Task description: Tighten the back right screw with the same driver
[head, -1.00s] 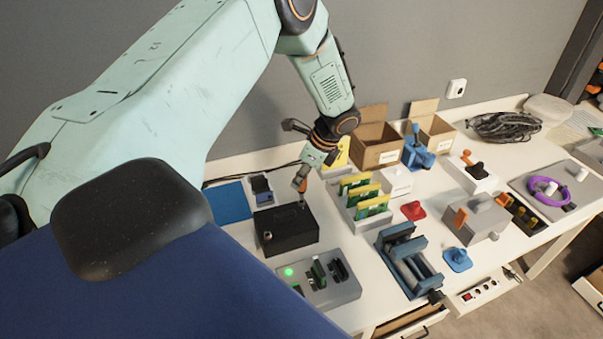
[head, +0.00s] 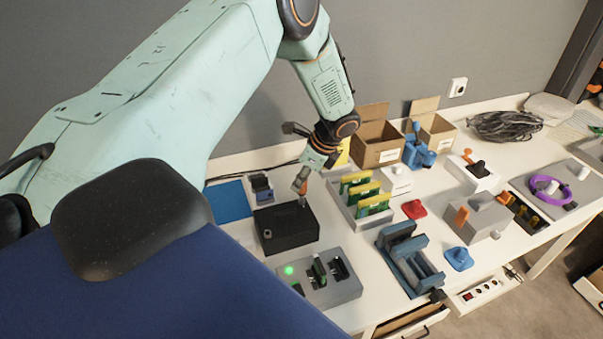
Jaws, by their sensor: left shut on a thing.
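A black box (head: 285,238) sits on the white table. A small light screw head (head: 268,234) shows at the left of its top. My left gripper (head: 304,174) is over the box's far right corner. It is shut on a driver (head: 299,187) with an orange and grey handle, held close to upright. The driver's tip points down at the back right corner and looks in contact with the box or just above it. The back right screw is hidden under the tip. My right gripper is not in view.
A grey fixture (head: 330,291) with a lit green lamp stands in front of the box. A rack of green and yellow boards (head: 372,207) is close on the right. A blue mat (head: 228,198) lies on the left. Open cartons (head: 376,153) stand behind.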

